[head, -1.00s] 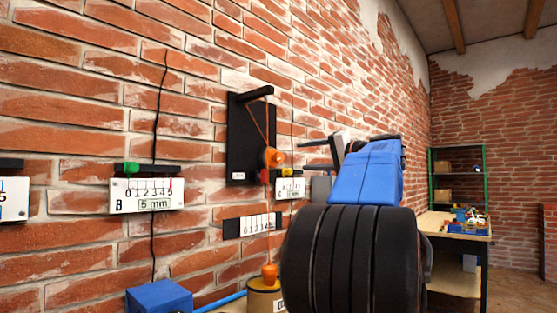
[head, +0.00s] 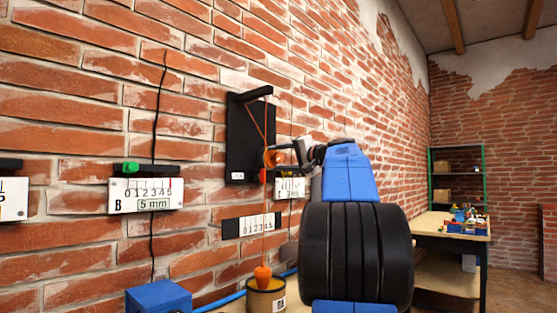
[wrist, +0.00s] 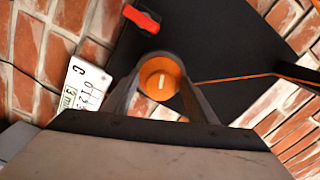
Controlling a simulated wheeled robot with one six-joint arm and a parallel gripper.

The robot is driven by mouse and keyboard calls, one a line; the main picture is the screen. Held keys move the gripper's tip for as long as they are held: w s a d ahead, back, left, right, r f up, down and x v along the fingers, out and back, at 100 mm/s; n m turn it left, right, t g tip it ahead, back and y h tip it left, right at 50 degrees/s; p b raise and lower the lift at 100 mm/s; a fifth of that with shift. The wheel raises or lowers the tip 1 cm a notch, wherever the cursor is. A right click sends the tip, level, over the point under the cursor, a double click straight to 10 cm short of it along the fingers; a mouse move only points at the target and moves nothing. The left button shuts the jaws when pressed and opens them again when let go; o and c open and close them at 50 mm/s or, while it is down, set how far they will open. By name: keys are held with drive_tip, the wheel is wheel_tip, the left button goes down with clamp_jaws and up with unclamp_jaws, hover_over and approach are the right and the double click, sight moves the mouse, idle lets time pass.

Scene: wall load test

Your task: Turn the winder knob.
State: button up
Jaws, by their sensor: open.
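The orange winder knob (head: 270,158) is on a black board (head: 245,125) on the brick wall. In the wrist view the knob (wrist: 160,78) has a pale mark on its face. My gripper (head: 288,154) is at the knob, coming from the right. In the wrist view my gripper (wrist: 158,90) has one finger on each side of the knob, with the jaws open; whether they touch it is unclear. An orange cord (head: 264,225) runs down to an orange weight (head: 262,273), which hangs at the mouth of a yellow pot (head: 265,299).
A red piece (wrist: 141,19) sits on the board near the knob. Scale plates (head: 147,195) hang along the wall, one (head: 250,226) below the board. A blue box (head: 159,297) stands low at left. A workbench (head: 455,228) and shelf (head: 456,175) are at right.

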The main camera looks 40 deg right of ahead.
drive_tip(key=c, duration=1)
drive_tip(key=shift+m, duration=2.5)
drive_tip(key=shift+c, duration=0.2)
drive_tip(key=o, duration=1)
drive_tip(key=shift+o, duration=0.2)
drive_tip(key=s+d, duration=0.1)
drive_tip(key=s, duration=1.6)
drive_tip(key=shift+s+d, duration=0.15)
drive_tip(key=shift+d, duration=0.05)
